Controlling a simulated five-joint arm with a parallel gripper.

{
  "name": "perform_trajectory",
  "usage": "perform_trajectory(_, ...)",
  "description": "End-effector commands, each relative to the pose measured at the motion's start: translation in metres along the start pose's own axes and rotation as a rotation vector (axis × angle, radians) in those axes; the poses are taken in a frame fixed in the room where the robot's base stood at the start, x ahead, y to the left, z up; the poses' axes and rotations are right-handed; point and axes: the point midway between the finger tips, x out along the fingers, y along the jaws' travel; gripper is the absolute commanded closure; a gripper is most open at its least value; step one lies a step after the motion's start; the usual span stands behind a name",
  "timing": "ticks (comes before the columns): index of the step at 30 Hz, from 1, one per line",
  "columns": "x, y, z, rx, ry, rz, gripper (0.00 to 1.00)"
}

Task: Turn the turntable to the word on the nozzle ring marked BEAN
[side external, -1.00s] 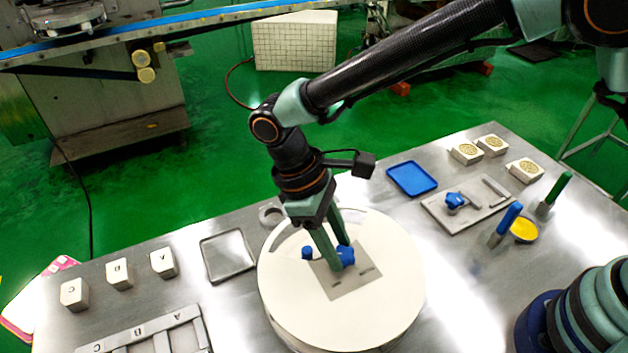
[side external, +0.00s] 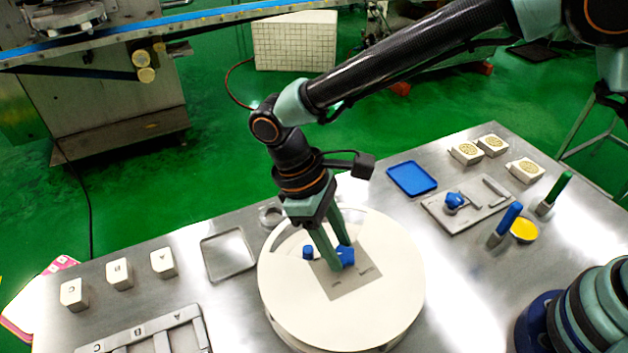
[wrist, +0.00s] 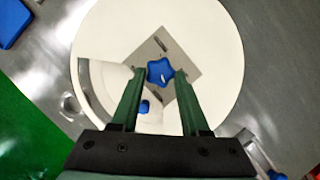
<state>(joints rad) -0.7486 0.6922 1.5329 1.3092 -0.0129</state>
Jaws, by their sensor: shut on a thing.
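The turntable is a round cream-white disc (side external: 395,300) with a grey square plate (side external: 350,288) at its middle; the disc also fills the upper wrist view (wrist: 110,35). A blue star-shaped knob (wrist: 160,73) stands on the plate, and it shows in the side view (side external: 346,257). My gripper (side external: 334,262) reaches down from above with its green fingers on either side of the knob, shut on it. A small blue peg (side external: 308,252) stands left of the fingers. Faint marks on the plate are too small to read, and I cannot make out the word BEAN.
Left are white blocks (side external: 119,273) marked with letters, a lettered rack (side external: 140,335) and an empty grey tray (side external: 228,254). Right are a blue tray (side external: 412,178), a plate with a second blue knob (side external: 454,200), upright blue (side external: 506,224) and green handles (side external: 556,192).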

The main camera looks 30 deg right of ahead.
Motion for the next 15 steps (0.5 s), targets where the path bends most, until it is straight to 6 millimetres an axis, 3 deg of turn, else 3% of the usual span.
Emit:
perform_trajectory(7, -0.0016, 0.0010, 0.0000, 0.164, 0.007, -0.001, 1.00)
perform_trajectory(15, -0.0013, 0.0028, -0.0001, 0.195, 0.008, -0.003, 1.00)
